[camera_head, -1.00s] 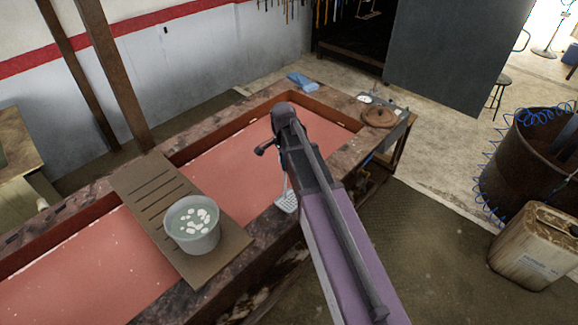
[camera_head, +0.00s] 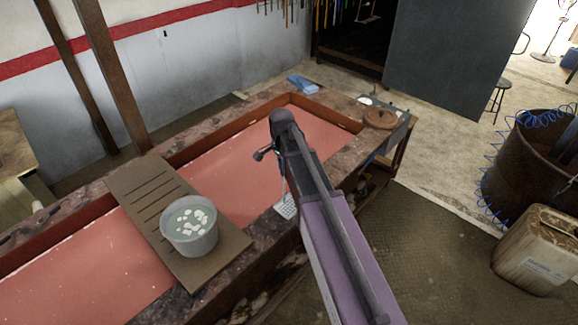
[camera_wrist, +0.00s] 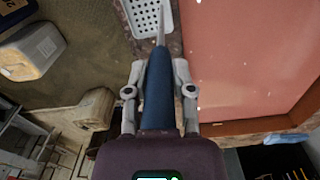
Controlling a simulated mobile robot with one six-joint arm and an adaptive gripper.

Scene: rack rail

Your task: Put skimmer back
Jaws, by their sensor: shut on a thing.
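The skimmer has a dark blue handle (camera_wrist: 158,92) and a pale perforated head (camera_wrist: 148,16). My gripper (camera_wrist: 160,70) is shut on the blue handle in the wrist view, with a grey finger on each side. The head points away from the gripper, over the bench edge. In the head view the skimmer head (camera_head: 285,208) shows just left of my purple arm, by the bench's front rim. My arm hides most of the handle and gripper there. I cannot make out a sure place for the skimmer; several tools hang on the far wall (camera_head: 330,8).
A grey bucket (camera_head: 189,238) with white pieces in liquid stands on a slotted board (camera_head: 145,195) across the red-bottomed bench trough (camera_head: 90,255). A brown round lid (camera_head: 380,118) and blue cloth (camera_head: 303,84) lie at the far end. A jerrycan (camera_head: 537,250) and barrel (camera_head: 535,165) stand right.

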